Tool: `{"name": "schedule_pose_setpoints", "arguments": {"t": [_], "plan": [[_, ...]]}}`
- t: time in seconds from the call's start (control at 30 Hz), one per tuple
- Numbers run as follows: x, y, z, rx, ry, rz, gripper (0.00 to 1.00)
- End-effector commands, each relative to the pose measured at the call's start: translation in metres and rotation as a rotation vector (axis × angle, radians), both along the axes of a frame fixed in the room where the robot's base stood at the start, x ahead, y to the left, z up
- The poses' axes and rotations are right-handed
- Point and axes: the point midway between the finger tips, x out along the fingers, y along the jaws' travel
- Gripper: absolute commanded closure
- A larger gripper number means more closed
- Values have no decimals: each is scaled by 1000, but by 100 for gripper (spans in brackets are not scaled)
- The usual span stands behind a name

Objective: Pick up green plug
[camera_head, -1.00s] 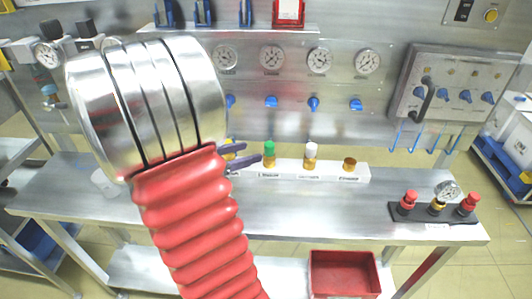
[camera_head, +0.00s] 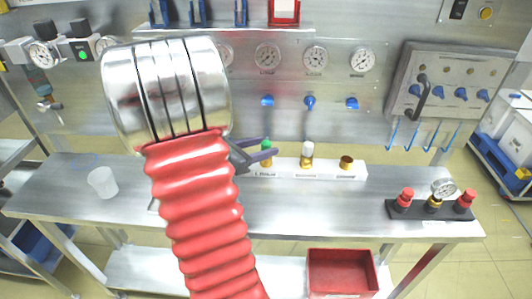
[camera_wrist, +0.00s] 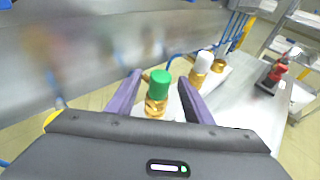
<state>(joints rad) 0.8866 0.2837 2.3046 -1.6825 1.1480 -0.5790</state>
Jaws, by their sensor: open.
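The green plug (camera_wrist: 159,82) sits upright on a brass fitting (camera_wrist: 156,104) in the wrist view, between the two purple fingers of my gripper (camera_wrist: 160,88). The fingers are open, with a gap to the plug on each side. In the head view, the green plug (camera_head: 266,145) is partly covered by my gripper (camera_head: 262,152), which reaches in from the left at plug height. The fitting stands on a white block (camera_head: 327,170) on the metal bench (camera_head: 300,212). My red sleeved arm hides the block's left part.
A white plug (camera_head: 308,148) and an uncapped brass fitting (camera_head: 346,162) stand to the right on the block. A black base with red knobs (camera_head: 405,200) is at the bench's right. A clear cup (camera_head: 103,182) stands at left. The gauge panel rises behind.

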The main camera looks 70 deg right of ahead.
Motion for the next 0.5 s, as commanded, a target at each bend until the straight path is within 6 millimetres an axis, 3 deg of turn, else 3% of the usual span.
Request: {"name": "schedule_pose_setpoints", "arguments": {"t": [0.5], "plan": [[-5,-8,-2,0,-1,-1,53]]}}
